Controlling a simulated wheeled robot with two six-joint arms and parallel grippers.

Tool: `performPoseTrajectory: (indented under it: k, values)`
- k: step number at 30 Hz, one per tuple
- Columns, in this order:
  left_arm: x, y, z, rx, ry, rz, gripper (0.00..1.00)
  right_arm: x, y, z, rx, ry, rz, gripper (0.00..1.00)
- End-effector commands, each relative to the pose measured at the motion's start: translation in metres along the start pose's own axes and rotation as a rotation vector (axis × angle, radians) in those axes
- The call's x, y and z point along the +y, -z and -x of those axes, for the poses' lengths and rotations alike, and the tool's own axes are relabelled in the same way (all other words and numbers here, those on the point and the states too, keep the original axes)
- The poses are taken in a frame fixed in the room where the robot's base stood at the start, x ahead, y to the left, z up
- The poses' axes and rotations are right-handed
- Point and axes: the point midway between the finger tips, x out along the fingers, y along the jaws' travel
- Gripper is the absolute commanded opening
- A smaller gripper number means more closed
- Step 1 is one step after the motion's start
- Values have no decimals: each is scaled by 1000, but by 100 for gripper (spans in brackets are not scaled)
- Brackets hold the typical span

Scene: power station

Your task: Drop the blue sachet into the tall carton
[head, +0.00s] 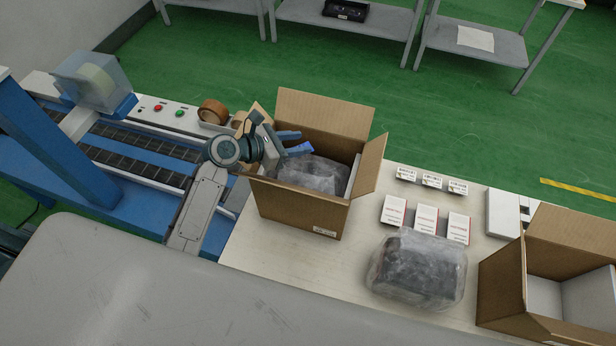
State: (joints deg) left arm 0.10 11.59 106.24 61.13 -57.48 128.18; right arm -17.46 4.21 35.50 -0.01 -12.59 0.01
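The tall carton (292,206) stands open on the table in the middle of the head view, flaps up. A clear-wrapped dark item (312,178) fills much of its inside. My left gripper (304,142) reaches over the carton's opening from the left. Its two fingers are apart, with a gap between them. A small bright blue patch (303,147) shows at the lower finger, above the wrapped item; it may be the blue sachet, but whether it touches the finger or lies in the carton is unclear. My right gripper is out of view.
A second wrapped dark item (418,270) lies on the table (262,262). Small white boxes (425,218) stand behind it. Another open carton (502,285) is at the right. A tape roll (213,111) and a conveyor (135,160) are at the left.

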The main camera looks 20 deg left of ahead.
Motion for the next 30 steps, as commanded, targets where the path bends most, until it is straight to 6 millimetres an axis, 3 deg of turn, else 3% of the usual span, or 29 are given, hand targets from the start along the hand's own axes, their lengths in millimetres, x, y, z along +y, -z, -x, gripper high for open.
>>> performPoseTrajectory:
  k: [2, 14, 30]
  values:
    - [0, 0, 0, 0, 0, 0, 53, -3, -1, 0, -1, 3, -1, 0]
    - [1, 2, 7, 2, -1, -2, 53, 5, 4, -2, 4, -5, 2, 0]
    - [0, 2, 86, 4, 0, -5, 53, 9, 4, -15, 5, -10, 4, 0]
